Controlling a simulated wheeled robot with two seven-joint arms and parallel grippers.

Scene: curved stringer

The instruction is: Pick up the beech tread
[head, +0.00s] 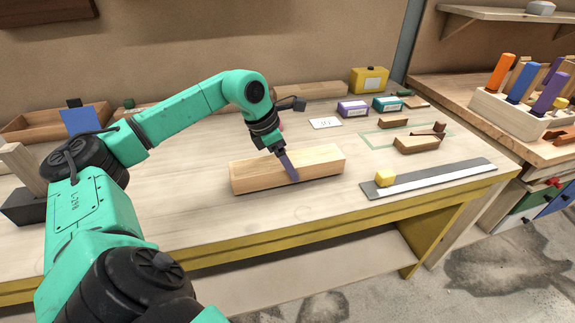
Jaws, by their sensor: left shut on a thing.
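The beech tread (262,174), a long pale wooden block, lies lengthwise near the front edge of the workbench, slightly angled. My left gripper (288,166) comes down on it from above, near its middle. One dark purplish finger shows against the tread's near face; the other finger is hidden behind it. The gripper is shut on the tread. I cannot see a clear gap between the tread and the bench top. My right gripper is not in view.
A white card (325,123), small boxes (352,108) and a yellow box (369,80) stand behind. A wooden tray (50,122) is at the back left.

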